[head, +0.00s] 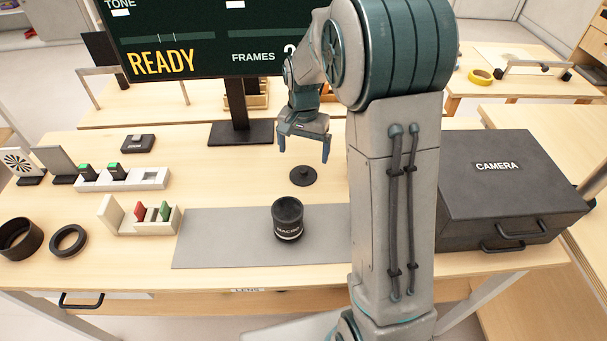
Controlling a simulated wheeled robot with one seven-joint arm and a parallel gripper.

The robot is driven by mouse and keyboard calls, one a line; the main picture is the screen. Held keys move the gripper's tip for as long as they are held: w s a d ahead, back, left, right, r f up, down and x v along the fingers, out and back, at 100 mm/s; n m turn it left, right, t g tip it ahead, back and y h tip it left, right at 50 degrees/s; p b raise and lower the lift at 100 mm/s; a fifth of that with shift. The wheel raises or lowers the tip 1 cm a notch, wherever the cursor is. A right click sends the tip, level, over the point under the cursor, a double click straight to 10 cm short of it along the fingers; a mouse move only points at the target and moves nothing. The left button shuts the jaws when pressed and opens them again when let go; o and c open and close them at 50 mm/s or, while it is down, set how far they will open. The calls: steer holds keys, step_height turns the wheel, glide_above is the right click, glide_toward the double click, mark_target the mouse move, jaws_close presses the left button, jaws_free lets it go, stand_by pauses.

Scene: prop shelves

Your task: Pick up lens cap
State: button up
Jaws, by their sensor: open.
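The lens cap looks to be the small black disc with a raised knob (303,176) lying on the wooden table, behind the grey mat. My gripper (304,152) is above and slightly behind it in the picture, fingers pointing down. It is open and empty, with a gap between the fingers and the disc. A black lens marked MACRO (288,219) stands upright on the grey mat, in front of the disc.
A grey mat (215,240) covers the front middle. A black CAMERA case (515,190) stands at right. White slotted holders (150,180), black rings (69,240) and a small black box (137,143) are at left. A monitor stand (240,132) is behind.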

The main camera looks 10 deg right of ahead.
mark_target(303, 169)
steer(key=shift+s+f, duration=0.1)
steer(key=shift+f, duration=3.35)
steer(key=c, duration=1)
